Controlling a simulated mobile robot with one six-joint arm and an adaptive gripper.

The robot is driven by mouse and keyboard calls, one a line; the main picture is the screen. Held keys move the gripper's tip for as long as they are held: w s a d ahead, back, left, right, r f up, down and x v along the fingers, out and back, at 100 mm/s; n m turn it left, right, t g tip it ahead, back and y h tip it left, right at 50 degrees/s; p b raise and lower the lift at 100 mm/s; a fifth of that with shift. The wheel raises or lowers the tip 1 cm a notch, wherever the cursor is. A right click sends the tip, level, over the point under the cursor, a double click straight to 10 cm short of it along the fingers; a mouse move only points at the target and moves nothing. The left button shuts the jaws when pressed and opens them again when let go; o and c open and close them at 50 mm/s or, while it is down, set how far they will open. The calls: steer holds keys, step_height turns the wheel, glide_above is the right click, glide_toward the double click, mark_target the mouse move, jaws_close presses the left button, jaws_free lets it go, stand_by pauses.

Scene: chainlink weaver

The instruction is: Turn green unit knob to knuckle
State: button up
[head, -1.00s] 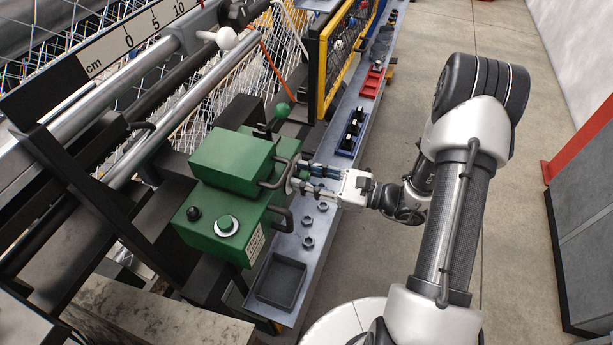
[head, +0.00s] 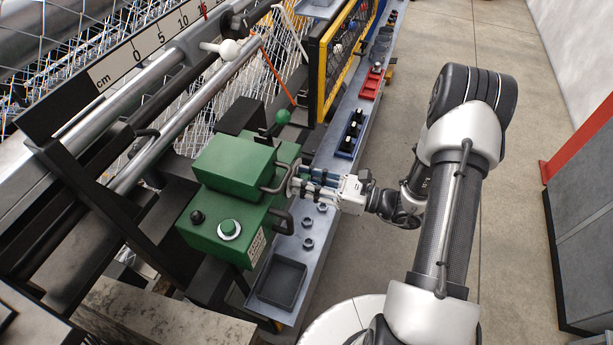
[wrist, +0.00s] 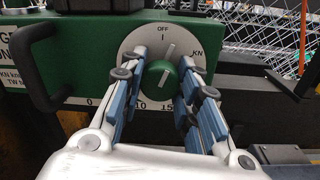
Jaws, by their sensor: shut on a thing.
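The green unit (head: 236,165) is a pair of green boxes with black handles, at the left-middle of the head view. Its green knob (wrist: 160,78) sits on a round white dial (wrist: 163,44) marked OFF at the top and KN at the right. The knob's white line leans slightly right of upright in the wrist view. My gripper (wrist: 161,84) is shut on the knob, with one finger on each side. In the head view my gripper (head: 305,185) reaches the unit's right side, and the knob is hidden there.
A grey shelf (head: 292,310) with several bolts and a dark tray (head: 283,282) runs beside the unit. A black handle (wrist: 32,65) sticks out left of the dial. A green ball lever (head: 282,117) stands behind the unit.

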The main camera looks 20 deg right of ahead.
steer(key=m+p, duration=0.2)
steer(key=m, duration=0.2)
steer(key=shift+r+m, duration=0.1)
steer(key=shift+m, duration=0.2)
steer(key=shift+m+p, duration=0.8)
steer(key=shift+m, duration=0.9)
steer(key=o, duration=1.1)
steer(key=v, duration=1.2)
steer(key=shift+s+f, duration=0.1)
steer(key=shift+f, duration=0.15)
